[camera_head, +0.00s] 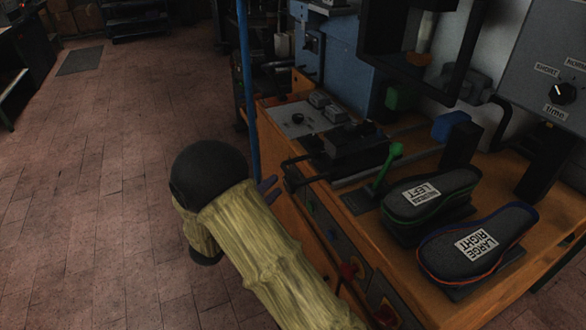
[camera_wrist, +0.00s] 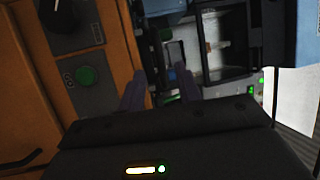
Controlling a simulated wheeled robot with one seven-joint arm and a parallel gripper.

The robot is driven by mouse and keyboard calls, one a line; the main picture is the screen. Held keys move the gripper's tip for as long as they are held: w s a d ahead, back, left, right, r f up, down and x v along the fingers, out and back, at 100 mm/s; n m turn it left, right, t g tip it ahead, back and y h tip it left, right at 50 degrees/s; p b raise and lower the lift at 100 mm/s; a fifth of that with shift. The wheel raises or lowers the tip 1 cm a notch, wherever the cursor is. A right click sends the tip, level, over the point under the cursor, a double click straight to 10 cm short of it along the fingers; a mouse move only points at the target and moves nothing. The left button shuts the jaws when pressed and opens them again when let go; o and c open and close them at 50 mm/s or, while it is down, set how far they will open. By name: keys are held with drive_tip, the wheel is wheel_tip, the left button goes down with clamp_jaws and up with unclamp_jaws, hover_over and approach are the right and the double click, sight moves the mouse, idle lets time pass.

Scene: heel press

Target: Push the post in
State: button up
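I cannot tell for sure which part is the post. A black mount with a blue top (camera_head: 457,125) and one with a green top (camera_head: 400,97) stand on the wooden press bench (camera_head: 545,225). A green-handled lever (camera_head: 385,166) stands upright before them. My gripper (camera_head: 268,188) is off the bench's left side, by the thin blue pole (camera_head: 248,90); my arm hides most of it. In the wrist view my gripper's two purple fingers (camera_wrist: 160,88) are apart with nothing seen held. A small blue patch (camera_wrist: 172,74) shows beyond them, too dark to identify.
Two shoe-shaped pads, left (camera_head: 430,194) and right (camera_head: 478,245), sit on the bench. A control box with a time knob (camera_head: 562,94) stands at the right. A green button (camera_wrist: 87,76) is on the panel in the wrist view.

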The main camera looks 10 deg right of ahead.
drive_tip(key=x, duration=0.8)
drive_tip(key=shift+d, duration=0.25)
drive_tip(key=shift+w, duration=0.15)
clamp_jaws()
